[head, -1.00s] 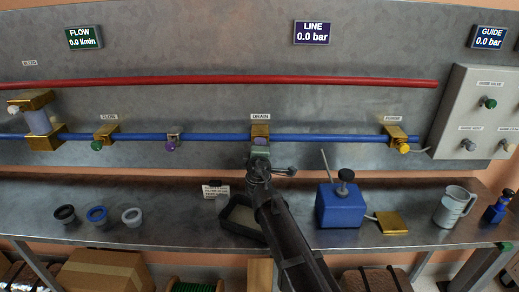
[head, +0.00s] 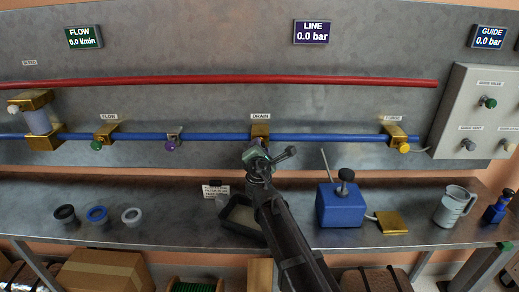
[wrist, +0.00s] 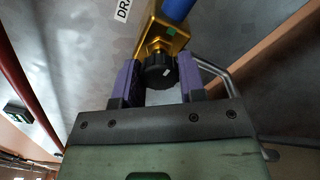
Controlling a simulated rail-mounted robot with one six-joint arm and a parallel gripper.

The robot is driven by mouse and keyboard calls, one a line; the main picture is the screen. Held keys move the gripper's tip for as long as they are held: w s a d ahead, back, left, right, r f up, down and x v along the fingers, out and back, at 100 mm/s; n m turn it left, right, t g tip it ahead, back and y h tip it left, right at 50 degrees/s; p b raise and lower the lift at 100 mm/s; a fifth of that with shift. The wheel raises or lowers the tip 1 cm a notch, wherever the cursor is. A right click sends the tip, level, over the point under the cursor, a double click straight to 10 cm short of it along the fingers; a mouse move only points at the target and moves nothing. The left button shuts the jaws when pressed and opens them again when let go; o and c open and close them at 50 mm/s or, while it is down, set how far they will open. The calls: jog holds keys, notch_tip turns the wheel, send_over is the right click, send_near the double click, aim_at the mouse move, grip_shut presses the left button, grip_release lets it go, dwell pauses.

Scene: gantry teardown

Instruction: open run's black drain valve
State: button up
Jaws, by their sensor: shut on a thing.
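The black drain valve knob (wrist: 160,71) sits on a brass fitting (wrist: 166,37) in the wrist view. My gripper (wrist: 159,82) has one purple finger on each side of the knob and is shut on it. In the head view, the brass drain fitting (head: 260,129) sits on the blue pipe under the DRAIN label. My gripper (head: 257,147) is right in front of it there and hides the knob.
The FLOW display (head: 84,37) reads 0.0 l/min and the LINE display (head: 312,32) reads 0.0 bar. A dark tray (head: 229,226) lies on the bench below the drain. A red pipe (head: 200,83) runs above. A blue box (head: 339,207) stands to the right.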

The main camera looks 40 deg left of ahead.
dwell(0.3)
jog(key=o, duration=0.9)
jog(key=v, duration=1.1)
